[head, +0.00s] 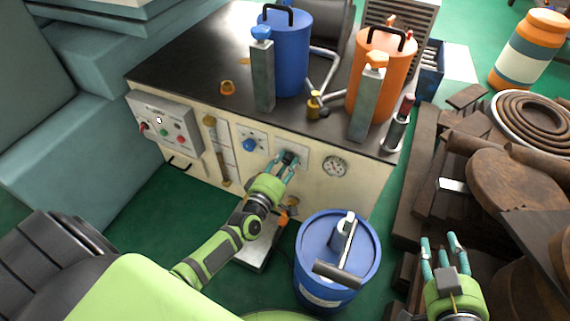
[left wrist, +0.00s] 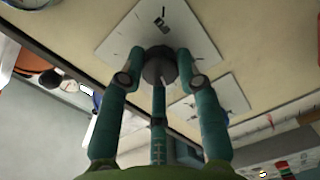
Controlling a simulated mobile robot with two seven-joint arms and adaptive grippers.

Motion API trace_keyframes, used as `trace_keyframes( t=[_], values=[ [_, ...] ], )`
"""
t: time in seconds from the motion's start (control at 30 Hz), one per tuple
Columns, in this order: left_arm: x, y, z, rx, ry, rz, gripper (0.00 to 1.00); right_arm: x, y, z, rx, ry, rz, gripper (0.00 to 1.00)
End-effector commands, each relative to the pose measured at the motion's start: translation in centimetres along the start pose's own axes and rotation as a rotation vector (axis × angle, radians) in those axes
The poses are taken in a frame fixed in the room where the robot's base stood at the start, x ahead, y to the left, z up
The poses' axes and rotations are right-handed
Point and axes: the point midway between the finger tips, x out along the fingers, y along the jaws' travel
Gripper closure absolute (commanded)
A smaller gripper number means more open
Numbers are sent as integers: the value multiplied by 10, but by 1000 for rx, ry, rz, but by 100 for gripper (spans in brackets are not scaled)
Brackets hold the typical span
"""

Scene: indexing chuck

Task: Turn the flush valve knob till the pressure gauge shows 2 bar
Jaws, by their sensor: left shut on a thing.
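A dark grey round knob (head: 289,157) sits on a light plate on the cabinet's front panel. My left gripper (head: 285,163) is shut on it. In the left wrist view, the three teal fingers close around the knob (left wrist: 158,68), and a pale mark shows on its face. The pressure gauge (head: 334,166) is a round white dial to the right of the knob. Its needle is too small to read surely. My right gripper (head: 441,247) is open and empty at the lower right, away from the panel.
A blue knob (head: 249,144) on its own plate lies left of the held knob. A control box (head: 163,124) with coloured buttons is further left. A blue drum (head: 338,255) stands on the floor in front of the panel. Brown scrap (head: 510,178) fills the right side.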

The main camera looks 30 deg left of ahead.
Motion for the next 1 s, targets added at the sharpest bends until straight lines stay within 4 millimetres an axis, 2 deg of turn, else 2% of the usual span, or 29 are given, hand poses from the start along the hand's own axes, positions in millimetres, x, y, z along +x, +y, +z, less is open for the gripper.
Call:
trace_keyframes(
  t=[0.57,0.6,0.63,1.0],
  values=[
    [2,4,-4,-30,7,11,98,0,-2,-6,-1,30,-3,60],
    [2,4,-4,-30,7,11,54,0,-2,-6,-1,30,-3,60],
    [2,4,-4,-29,7,11,42,0,-2,-6,-1,30,-3,60],
    [-1,1,-1,-30,1,3,42,0,-1,-6,-3,30,-2,60]
  ],
)
